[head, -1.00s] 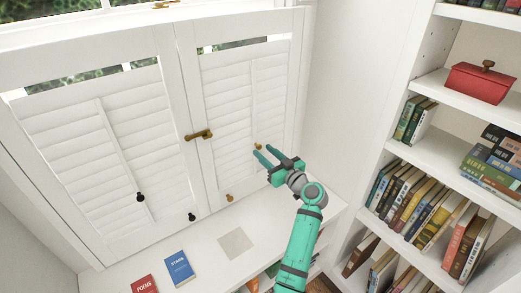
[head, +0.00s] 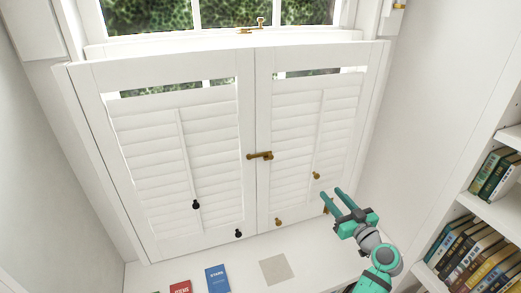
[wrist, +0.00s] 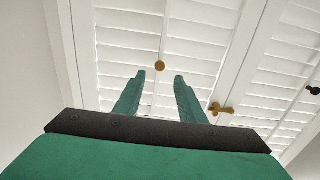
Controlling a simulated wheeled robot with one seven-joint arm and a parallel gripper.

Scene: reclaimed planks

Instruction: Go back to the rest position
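My gripper (head: 334,194) is teal and stands at the lower right in the head view, in front of the right shutter. In the wrist view my gripper (wrist: 159,76) has its two fingers apart with nothing between them. A brass knob (wrist: 160,65) on the shutter shows just beyond the fingertips. The white shutters (head: 215,150) stand closed, with a brass latch (head: 260,155) across their meeting edge; the latch also shows in the wrist view (wrist: 222,109).
A white ledge (head: 320,262) below the shutters holds a blue book (head: 217,279), a red book (head: 180,287) and a beige square (head: 276,269). A white bookshelf (head: 487,210) with several books stands at the right. Black knobs (head: 196,204) sit on the left shutter.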

